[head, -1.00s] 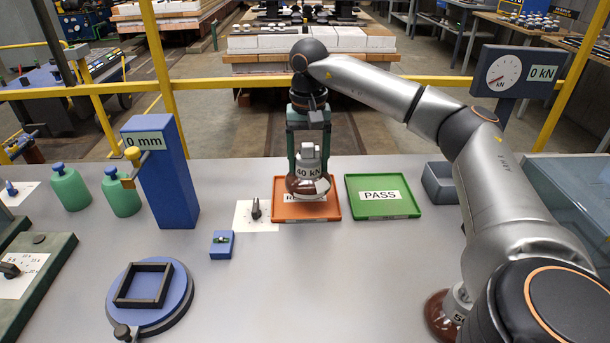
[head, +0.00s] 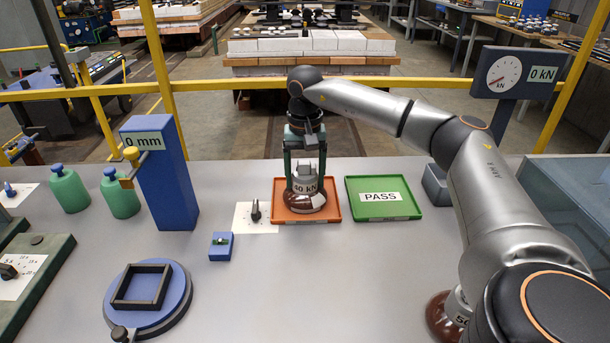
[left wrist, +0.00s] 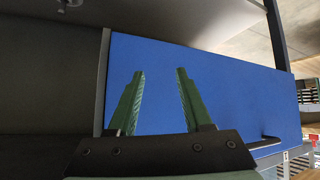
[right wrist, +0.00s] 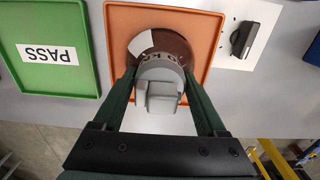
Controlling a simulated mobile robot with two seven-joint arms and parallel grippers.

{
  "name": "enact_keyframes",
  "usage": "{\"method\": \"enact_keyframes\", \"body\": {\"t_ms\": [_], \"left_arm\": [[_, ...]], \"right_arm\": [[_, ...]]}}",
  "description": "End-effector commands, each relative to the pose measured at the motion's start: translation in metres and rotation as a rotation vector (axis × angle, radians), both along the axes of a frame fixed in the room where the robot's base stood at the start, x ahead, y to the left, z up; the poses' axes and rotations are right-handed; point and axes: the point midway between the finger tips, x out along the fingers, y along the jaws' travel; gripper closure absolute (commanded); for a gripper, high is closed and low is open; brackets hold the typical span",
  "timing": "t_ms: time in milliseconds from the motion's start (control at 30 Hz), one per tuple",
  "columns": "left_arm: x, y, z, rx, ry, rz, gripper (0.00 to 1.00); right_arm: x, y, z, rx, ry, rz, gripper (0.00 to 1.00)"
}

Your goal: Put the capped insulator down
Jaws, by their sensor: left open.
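The capped insulator (head: 306,201), brown and white with a grey metal cap marked 40 kN, stands upright at the orange tray (head: 331,215). It hides the tray's label. I cannot tell for sure whether its base touches the tray floor. My right gripper (head: 305,172) comes down from above, shut on the cap with one finger on each side. In the right wrist view the cap (right wrist: 160,96) sits between the green fingers. My left gripper (left wrist: 160,72) is open and empty in front of a blue panel; it is out of the head view.
The green PASS tray (head: 383,209) is empty, right of the orange one. A black switch on a white plate (head: 243,222) and a small blue block (head: 221,246) are close on the left. The blue 0 mm post (head: 165,180) stands farther left. The front middle of the table is clear.

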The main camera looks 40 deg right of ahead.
Motion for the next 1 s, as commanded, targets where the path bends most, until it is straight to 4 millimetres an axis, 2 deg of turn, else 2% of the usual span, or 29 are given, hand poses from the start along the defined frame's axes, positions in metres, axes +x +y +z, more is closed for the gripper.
{"method": "enact_keyframes", "body": {"t_ms": [33, 200, 467, 567, 1000], "left_arm": [[0.000, 0.000, 0.000, 0.000, 0.000, 0.000, 0.50], [0.000, 0.000, 0.000, 0.000, 0.001, 0.000, 0.50], [-0.001, 0.001, -0.002, 0.002, 0.005, 0.000, 0.50], [-0.002, 0.001, -0.002, 0.003, 0.008, 0.000, 0.50], [-0.002, -0.002, 0.013, -0.001, 0.008, -0.003, 0.50]], "right_arm": [[0.000, 0.000, 0.000, 0.000, 0.000, 0.000, 0.19], [0.000, 0.000, 0.000, 0.000, 0.000, 0.000, 0.00], [0.000, 0.000, 0.001, 0.000, 0.000, 0.000, 0.00], [0.000, 0.000, 0.009, 0.001, -0.002, 0.000, 0.00], [0.001, 0.000, 0.097, 0.000, -0.003, 0.000, 0.00]]}}
